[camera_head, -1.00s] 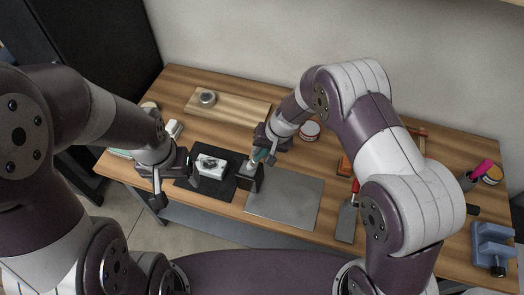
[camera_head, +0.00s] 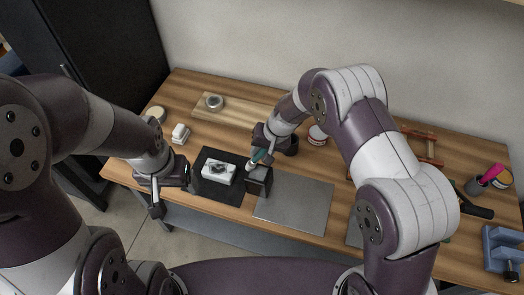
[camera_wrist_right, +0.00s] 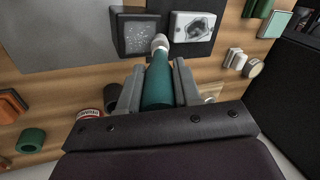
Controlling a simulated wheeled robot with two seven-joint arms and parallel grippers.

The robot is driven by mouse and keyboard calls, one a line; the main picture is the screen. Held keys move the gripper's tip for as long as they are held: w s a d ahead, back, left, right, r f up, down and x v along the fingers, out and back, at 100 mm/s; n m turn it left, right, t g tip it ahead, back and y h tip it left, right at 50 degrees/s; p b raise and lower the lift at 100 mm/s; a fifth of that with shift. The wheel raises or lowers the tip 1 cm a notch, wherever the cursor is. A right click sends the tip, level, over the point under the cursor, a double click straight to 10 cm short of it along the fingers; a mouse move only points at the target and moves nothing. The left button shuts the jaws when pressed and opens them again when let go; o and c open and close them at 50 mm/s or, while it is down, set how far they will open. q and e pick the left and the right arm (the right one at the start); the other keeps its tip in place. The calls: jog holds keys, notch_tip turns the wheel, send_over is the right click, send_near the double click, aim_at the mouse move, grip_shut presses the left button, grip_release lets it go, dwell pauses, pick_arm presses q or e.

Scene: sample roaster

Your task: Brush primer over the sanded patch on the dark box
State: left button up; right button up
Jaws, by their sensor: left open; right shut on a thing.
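The dark box (camera_head: 259,181) stands at the right edge of a black mat. In the right wrist view its top (camera_wrist_right: 135,38) carries a grey speckled patch. My right gripper (camera_wrist_right: 158,70) is shut on a teal-handled brush (camera_wrist_right: 158,85), which also shows in the head view (camera_head: 259,155). The brush's pale tip (camera_wrist_right: 160,43) lies over the box's side edge, beside the patch. I cannot tell whether it touches. My left gripper (camera_head: 174,194) is open and empty, left of the mat. A white box (camera_head: 219,172) with a grey smear sits beside the dark box.
The black mat (camera_head: 232,205) adjoins a bare grey sheet (camera_head: 294,205). A red-labelled can (camera_head: 317,136) stands behind my right gripper. A blue vise (camera_head: 502,248) stands at the far right.

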jog(key=shift+w+a+r+p, duration=0.15)
jog(key=shift+a+r+p, duration=0.15)
jog(key=shift+r, duration=0.2)
jog(key=shift+w+a+r+p, duration=0.15)
jog(key=shift+a+r+p, duration=0.05)
jog(key=shift+r+p, duration=0.25)
jog(key=p+v, duration=0.2)
jog(key=v, duration=0.1)
jog(key=shift+a+r, duration=0.1)
jog(key=shift+r, duration=0.15)
jog(key=shift+a+r+p, duration=0.2)
jog(key=shift+r+p, duration=0.35)
jog(key=shift+r, duration=0.45)
jog(key=shift+d+r+p, duration=0.1)
jog(key=shift+r+p, duration=0.2)
jog(key=shift+p, duration=0.1)
pick_arm(q)
jog(key=r, duration=0.3)
jog(key=a+r, duration=0.1)
jog(key=r, duration=0.1)
jog(key=shift+s+r, duration=0.1)
jog(key=shift+s, duration=0.3)
jog(key=shift+w, duration=0.1)
pick_arm(e)
jog(key=shift+f, duration=0.1)
